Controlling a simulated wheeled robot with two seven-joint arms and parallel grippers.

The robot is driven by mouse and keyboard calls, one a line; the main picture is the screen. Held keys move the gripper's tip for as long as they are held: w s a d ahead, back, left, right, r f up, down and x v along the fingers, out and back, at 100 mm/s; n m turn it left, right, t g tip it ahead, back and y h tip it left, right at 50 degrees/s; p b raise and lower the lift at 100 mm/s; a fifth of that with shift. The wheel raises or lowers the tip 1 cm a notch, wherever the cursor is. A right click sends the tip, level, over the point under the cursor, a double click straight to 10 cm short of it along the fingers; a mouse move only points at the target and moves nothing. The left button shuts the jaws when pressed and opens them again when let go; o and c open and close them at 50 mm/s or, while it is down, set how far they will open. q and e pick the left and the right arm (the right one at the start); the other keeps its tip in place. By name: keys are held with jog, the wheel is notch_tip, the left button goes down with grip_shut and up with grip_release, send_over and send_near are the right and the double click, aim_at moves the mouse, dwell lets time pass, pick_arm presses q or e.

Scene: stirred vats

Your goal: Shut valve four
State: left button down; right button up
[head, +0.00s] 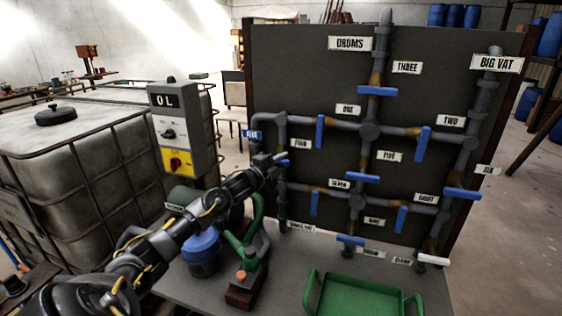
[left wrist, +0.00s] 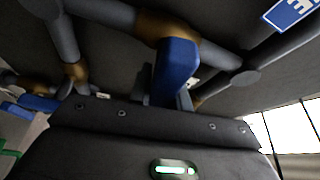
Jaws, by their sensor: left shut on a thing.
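The label FOUR (head: 300,143) is on the dark pipe board, right of the left-hand upright pipe. Valve four's blue handle (head: 284,161) shows just past my left gripper (head: 272,160), mostly hidden by it. In the left wrist view the blue handle (left wrist: 176,62) stands up from between my left gripper's fingers (left wrist: 170,98), in front of a grey pipe with a brown valve body (left wrist: 205,52). My left gripper is shut on this handle. How far the handle is turned is hard to tell. My right gripper is not in view.
Other blue handles, such as valve one's (head: 320,131) and valve seven's (head: 314,203), are close to the right. A control box (head: 175,130) and caged tank (head: 70,150) stand left. A green hand pump (head: 246,250) and green tray (head: 360,296) are on the bench below.

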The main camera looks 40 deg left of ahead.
pick_arm(q)
jog(key=shift+f+m+g, duration=0.2)
jog(key=shift+m+g, duration=0.2)
jog(key=shift+m, duration=0.5)
jog(key=c, duration=1.3)
grip_release()
jog(key=s+b, duration=0.3)
jog(key=s, duration=0.8)
jog(key=shift+a, duration=0.3)
jog(key=shift+w, duration=0.1)
